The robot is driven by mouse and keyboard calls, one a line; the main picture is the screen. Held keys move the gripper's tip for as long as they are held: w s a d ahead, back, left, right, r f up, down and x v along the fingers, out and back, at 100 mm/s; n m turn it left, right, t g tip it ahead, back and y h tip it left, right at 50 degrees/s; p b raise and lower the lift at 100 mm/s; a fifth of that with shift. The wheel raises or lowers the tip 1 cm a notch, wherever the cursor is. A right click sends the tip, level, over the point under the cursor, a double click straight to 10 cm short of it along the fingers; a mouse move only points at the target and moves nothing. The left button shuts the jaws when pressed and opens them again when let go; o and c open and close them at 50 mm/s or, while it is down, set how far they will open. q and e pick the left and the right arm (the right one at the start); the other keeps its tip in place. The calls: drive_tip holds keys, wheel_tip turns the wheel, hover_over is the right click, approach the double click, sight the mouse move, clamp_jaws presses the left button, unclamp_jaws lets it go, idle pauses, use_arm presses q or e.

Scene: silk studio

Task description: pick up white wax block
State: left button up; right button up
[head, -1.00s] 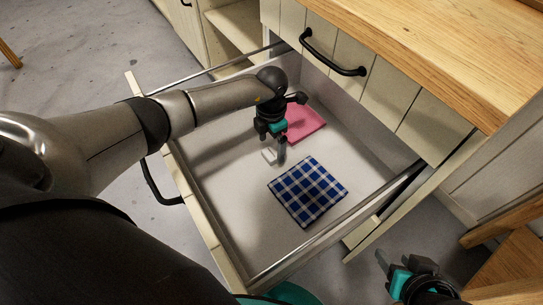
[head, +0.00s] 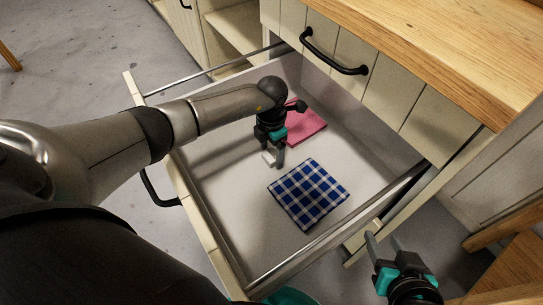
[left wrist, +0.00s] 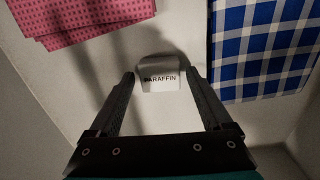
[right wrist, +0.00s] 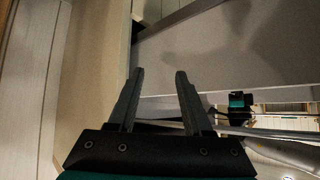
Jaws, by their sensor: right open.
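The white wax block (head: 267,157), small and pale, lies on the floor of the open drawer. In the left wrist view the block (left wrist: 159,74) shows the dark word PARAFFIN on its near side. My left gripper (head: 274,162) points down into the drawer. In its wrist view the left gripper (left wrist: 160,78) is open, with one fingertip on each side of the block and a gap showing at both. I cannot tell how far the tips are above the drawer floor. My right gripper (head: 383,242) is open and empty, outside the drawer; it also shows in its wrist view (right wrist: 160,73).
The open drawer (head: 215,212) has a pink folded cloth (head: 305,126) behind the block and a blue-and-white checked cloth (head: 308,194) to its right. The cabinet front with a black handle (head: 335,58) and a wooden top (head: 440,45) rise beyond it.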

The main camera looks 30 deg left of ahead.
use_arm(q)
drive_tip(key=c, duration=1.2)
drive_tip(key=shift+o, duration=0.2)
drive_tip(key=shift+r, duration=0.1)
drive_tip(key=shift+r+p, duration=0.3)
drive_tip(key=shift+r, duration=0.1)
drive_tip(key=shift+r+p, duration=0.3)
drive_tip(key=shift+r, duration=0.2)
wheel_tip(320, 180, up, 3)
drive_tip(key=shift+p, duration=0.85)
use_arm(e)
drive_tip(key=s+d+g+h, duration=0.2)
drive_tip(key=s+d+g, duration=0.2)
drive_tip(key=d, duration=0.1)
use_arm(q)
wheel_tip(320, 180, up, 4)
drive_tip(key=shift+f+p, duration=0.25)
drive_tip(key=shift+p, duration=0.65)
drive_tip(key=shift+r+p, duration=0.35)
drive_tip(key=shift+r, duration=0.4)
use_arm(e)
drive_tip(key=shift+m+g+h, duration=0.3)
drive_tip(key=shift+g, duration=0.4)
drive_tip(key=shift+s+d+f, duration=0.15)
drive_tip(key=shift+s+f, duration=0.05)
drive_tip(key=shift+f, duration=1)
drive_tip(key=shift+s+d+f, duration=0.1)
drive_tip(key=shift+s+f, duration=0.05)
drive_tip(key=shift+f, duration=1.05)
